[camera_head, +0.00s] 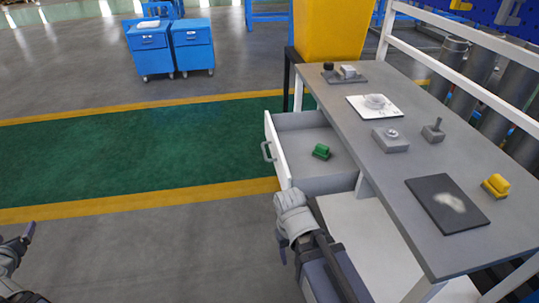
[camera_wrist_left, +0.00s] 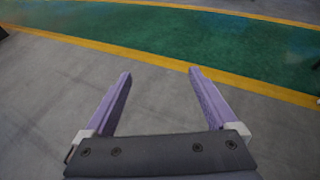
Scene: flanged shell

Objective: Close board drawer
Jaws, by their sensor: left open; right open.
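The drawer (camera_head: 292,183) is pulled out from under the left side of the grey workbench, its white front panel with a handle (camera_head: 267,151) facing left. A green object (camera_head: 321,152) lies inside it. My right gripper (camera_head: 281,241) is below the drawer's near corner, in front of the bench; in the picture it sits close to the drawer front, but I cannot tell whether they touch. Its fingers are partly hidden, and it appears empty. My left gripper (camera_head: 29,232) is at the lower left, far from the drawer. The left wrist view shows its two purple fingers (camera_wrist_left: 160,85) spread apart with nothing between them.
The bench top (camera_head: 380,155) carries a black mat (camera_head: 447,204), a yellow object (camera_head: 495,186), a grey block (camera_head: 390,140) and a white plate (camera_head: 374,107). A yellow bin (camera_head: 329,30) stands behind. Blue cabinets (camera_head: 192,46) are far off. The floor left of the drawer is clear.

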